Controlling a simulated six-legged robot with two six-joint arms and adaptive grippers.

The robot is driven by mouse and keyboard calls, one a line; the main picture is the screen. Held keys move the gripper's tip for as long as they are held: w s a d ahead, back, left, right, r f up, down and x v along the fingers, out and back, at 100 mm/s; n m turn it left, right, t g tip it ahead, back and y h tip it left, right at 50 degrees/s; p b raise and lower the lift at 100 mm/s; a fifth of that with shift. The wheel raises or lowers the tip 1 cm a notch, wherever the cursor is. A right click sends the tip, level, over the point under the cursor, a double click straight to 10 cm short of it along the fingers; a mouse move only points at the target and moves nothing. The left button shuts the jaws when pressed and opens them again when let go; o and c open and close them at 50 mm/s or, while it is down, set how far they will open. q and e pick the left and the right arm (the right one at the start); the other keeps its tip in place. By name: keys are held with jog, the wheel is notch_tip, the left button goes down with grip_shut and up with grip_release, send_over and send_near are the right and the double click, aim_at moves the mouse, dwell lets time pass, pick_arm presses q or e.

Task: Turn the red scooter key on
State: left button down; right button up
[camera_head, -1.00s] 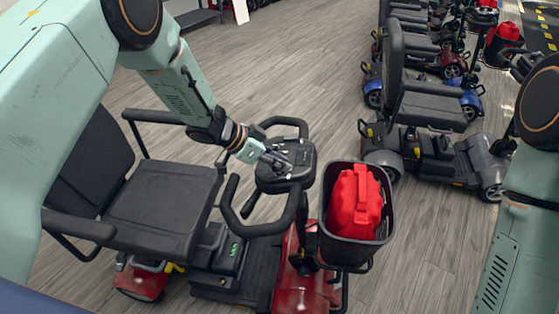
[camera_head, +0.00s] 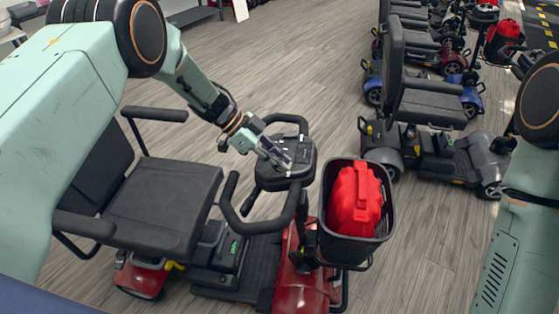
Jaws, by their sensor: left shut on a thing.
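The red scooter (camera_head: 300,287) stands in front of me with a black seat (camera_head: 162,203), looped black handlebars and a dark control console (camera_head: 270,181) on its tiller. My left gripper (camera_head: 286,163) reaches in from the left, with its fingertips at the top of the console. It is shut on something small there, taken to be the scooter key. The key itself is hidden by the fingers and too small to make out. My right arm shows at the right edge, but its gripper is out of view.
A black basket (camera_head: 386,228) holding a red bag (camera_head: 354,200) is mounted in front of the tiller, close right of the console. A grey scooter (camera_head: 470,166) and a row of others stand at the right and back. Wood-look floor (camera_head: 260,60) lies open between.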

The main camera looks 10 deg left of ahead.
pick_arm(q)
jog(key=m+g+b, duration=0.2)
jog(key=m+b, duration=0.2)
jog(key=shift+f+g, duration=0.15)
jog(key=shift+g, duration=0.25)
jog(key=shift+s+r+m+g+y+b, duration=0.15)
jog(key=shift+m+g+y+b, duration=0.4)
jog(key=shift+m+b, duration=0.7)
jog(key=shift+r, duration=0.1)
jog(key=c, duration=1.3)
grip_release()
jog(key=shift+v, duration=5.95)
